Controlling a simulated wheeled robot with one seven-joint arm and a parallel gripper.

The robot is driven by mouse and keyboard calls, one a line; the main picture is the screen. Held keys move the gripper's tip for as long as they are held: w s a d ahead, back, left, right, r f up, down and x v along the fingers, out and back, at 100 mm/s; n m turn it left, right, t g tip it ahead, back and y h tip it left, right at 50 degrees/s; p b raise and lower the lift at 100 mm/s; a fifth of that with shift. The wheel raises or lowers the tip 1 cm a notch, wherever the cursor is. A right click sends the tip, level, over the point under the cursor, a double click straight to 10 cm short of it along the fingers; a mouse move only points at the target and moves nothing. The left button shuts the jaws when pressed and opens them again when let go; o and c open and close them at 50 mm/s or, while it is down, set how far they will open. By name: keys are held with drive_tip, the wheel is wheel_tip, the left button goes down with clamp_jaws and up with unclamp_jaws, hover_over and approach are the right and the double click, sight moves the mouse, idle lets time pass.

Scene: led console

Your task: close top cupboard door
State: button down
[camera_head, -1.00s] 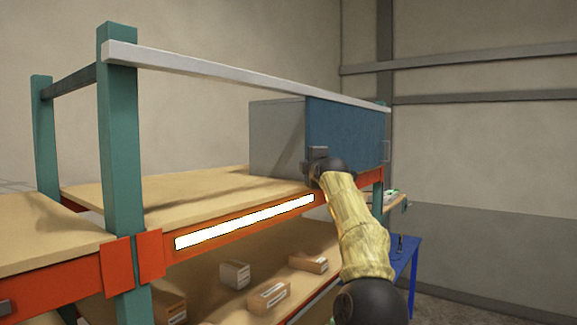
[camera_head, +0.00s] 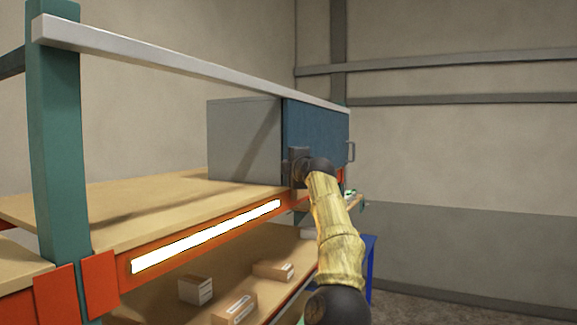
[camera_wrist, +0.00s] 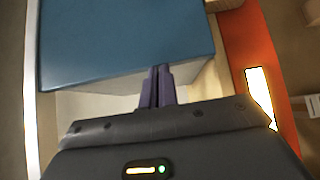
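The top cupboard is a grey box (camera_head: 243,138) on the upper shelf. Its blue door (camera_head: 318,128) faces right, with a handle (camera_head: 351,152) at the far right edge. The door looks about flush with the box, but I cannot tell if a gap remains at the far edge. My gripper (camera_head: 297,162) is at the door's lower near corner. In the wrist view, the purple fingers (camera_wrist: 158,88) are together and empty, pointing at the edge between the blue door (camera_wrist: 125,40) and a pale grey face. I cannot tell whether they touch it.
A grey rail (camera_head: 180,68) runs above the shelf to a teal post (camera_head: 55,150). The orange beam with a white light strip (camera_head: 205,238) is below. Several small boxes (camera_head: 236,308) lie on the lower shelf. The floor to the right looks open.

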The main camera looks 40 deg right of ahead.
drive_tip(key=shift+f, duration=0.15)
drive_tip(key=w+a+b+v, duration=0.1)
drive_tip(key=a+b+v, duration=0.1)
drive_tip(key=b+v, duration=0.9)
drive_tip(key=shift+s+a+b, duration=0.3)
drive_tip(key=shift+s+a, duration=0.4)
drive_tip(key=shift+a, duration=0.05)
drive_tip(key=shift+w, duration=0.1)
